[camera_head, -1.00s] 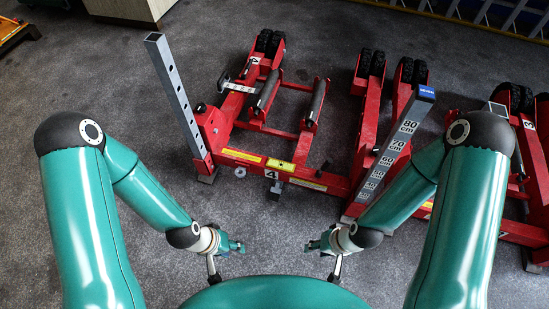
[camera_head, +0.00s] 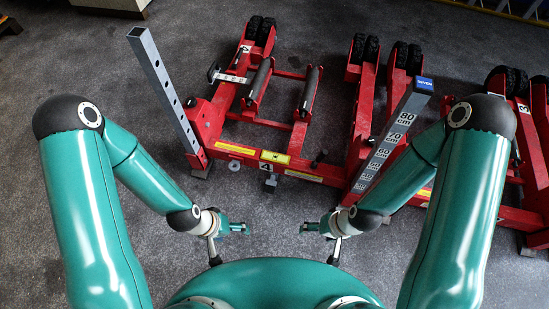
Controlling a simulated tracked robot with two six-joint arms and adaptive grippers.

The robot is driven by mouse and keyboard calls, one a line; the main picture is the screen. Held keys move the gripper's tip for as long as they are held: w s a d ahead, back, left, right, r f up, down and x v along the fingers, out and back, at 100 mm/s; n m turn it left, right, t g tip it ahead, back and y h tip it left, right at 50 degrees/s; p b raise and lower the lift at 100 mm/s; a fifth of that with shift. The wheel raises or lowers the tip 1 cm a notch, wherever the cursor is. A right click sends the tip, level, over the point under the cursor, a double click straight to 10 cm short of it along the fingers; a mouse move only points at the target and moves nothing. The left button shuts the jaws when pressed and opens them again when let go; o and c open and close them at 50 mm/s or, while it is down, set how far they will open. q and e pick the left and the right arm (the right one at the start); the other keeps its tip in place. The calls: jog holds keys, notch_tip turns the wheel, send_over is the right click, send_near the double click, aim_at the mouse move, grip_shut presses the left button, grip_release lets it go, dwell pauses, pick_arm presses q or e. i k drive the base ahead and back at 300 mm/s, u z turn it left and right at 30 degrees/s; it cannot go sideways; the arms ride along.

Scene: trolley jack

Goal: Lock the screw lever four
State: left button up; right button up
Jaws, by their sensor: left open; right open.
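A red trolley jack marked 4 (camera_head: 300,172) stands on the floor ahead, with a grey perforated post (camera_head: 165,85) at its left. A small grey screw part (camera_head: 270,183) sits below the number 4 plate at its front edge. Which of these is lever four I cannot tell for certain. My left gripper (camera_head: 240,228) is open and empty, in front of the jack and apart from it. My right gripper (camera_head: 308,227) is open and empty, also apart from it.
A grey post with a centimetre scale (camera_head: 395,135) rises right of jack four, close to my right arm. More red jacks (camera_head: 515,160) stand at the right. A cabinet (camera_head: 112,5) is at the top left. The carpeted floor (camera_head: 70,60) at the left is clear.

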aim_at(323, 154)
jog(key=k, duration=0.65)
jog(key=u, duration=0.4)
jog(key=i, duration=1.75)
jog(key=z, duration=0.45)
